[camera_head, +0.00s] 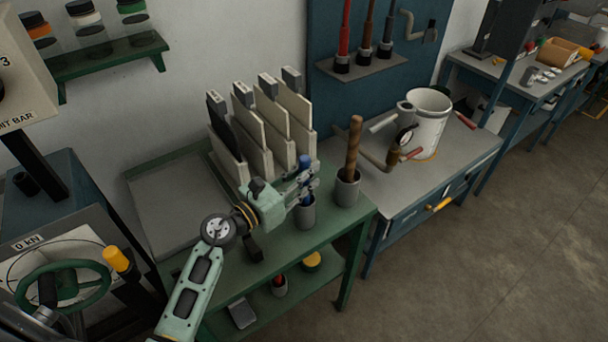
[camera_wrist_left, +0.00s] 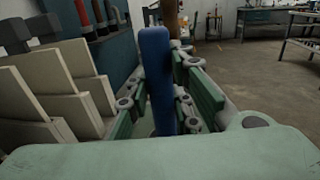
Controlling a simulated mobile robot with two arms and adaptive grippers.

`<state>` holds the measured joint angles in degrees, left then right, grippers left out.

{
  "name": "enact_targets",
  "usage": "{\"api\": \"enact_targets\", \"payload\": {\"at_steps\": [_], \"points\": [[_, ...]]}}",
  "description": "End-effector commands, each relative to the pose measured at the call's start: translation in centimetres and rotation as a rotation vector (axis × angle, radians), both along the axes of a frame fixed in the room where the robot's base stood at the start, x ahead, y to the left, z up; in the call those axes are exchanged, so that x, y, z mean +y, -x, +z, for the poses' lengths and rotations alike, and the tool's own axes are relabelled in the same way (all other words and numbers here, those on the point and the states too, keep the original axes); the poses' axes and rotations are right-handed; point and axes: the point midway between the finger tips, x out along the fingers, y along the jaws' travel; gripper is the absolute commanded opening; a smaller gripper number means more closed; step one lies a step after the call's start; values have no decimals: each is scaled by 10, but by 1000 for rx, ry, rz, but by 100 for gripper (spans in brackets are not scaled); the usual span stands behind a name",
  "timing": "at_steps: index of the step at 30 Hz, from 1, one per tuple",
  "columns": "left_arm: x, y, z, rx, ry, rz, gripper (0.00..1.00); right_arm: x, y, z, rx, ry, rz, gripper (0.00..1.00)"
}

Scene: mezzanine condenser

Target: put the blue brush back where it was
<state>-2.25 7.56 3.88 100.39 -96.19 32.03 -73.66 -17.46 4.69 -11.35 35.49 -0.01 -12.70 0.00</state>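The blue brush (camera_head: 304,162) stands upright at the front of the green table, its handle top showing above my left gripper (camera_head: 304,184). More blue shows below the fingers, at the mouth of a grey cup (camera_head: 305,215). The lower end of the brush is hidden, so I cannot tell how deep it sits. In the left wrist view the blue handle (camera_wrist_left: 156,75) stands between the finger pads of my left gripper (camera_wrist_left: 160,105), which look closed on it. My right gripper is not in view.
A second grey cup (camera_head: 347,187) with a brown wooden handle (camera_head: 353,145) stands close on the right. Upright pale boards (camera_head: 262,130) stand behind the gripper. A blue workbench (camera_head: 455,155) with a white bucket (camera_head: 429,120) stands at right.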

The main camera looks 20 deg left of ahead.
Motion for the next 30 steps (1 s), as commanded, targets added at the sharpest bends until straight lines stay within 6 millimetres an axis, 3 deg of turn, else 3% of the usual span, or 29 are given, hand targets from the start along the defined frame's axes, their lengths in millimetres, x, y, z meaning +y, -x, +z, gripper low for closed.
{"api": "enact_targets", "payload": {"at_steps": [6,18,30], "points": [[0,0,0,1,0,0,39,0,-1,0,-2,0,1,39],[1,1,4,2,-1,0,39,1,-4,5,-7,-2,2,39],[39,72,-3,3,-5,-1,39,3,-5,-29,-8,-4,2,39]]}}
